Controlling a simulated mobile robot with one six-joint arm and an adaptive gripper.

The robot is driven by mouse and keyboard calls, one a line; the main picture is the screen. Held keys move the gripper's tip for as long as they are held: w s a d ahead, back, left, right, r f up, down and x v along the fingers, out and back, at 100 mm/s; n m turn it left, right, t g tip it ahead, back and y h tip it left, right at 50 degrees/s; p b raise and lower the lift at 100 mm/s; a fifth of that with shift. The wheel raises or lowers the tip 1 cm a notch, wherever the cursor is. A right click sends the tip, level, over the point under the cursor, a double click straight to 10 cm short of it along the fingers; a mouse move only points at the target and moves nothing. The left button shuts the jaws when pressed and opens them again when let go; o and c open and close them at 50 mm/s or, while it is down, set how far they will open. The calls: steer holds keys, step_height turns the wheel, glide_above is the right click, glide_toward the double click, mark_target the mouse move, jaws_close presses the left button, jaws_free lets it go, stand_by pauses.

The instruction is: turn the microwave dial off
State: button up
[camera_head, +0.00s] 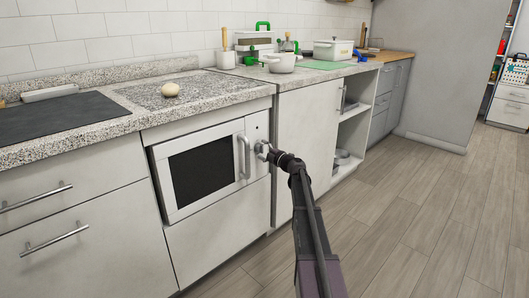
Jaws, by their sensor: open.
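The white microwave (204,168) is built into the cabinet below the granite counter. Its door has a dark window and a light vertical handle (243,157), and it looks shut. My gripper (263,149) is at the control panel, just right of the handle. It is right at the spot where the dial would be, and the dial itself is hidden behind the gripper or too small to make out. A small dark mark shows on the panel above the gripper. I cannot tell whether the fingers touch the dial. My arm comes up from the bottom of the view.
A dark cooktop (60,118) and a round beige object (170,90) are on the counter (215,88) above. White pots (281,63) stand farther right. Open shelves (350,125) and drawers are right of the microwave. The wooden floor (420,210) at right is clear.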

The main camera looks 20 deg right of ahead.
steer(key=shift+m, duration=0.4)
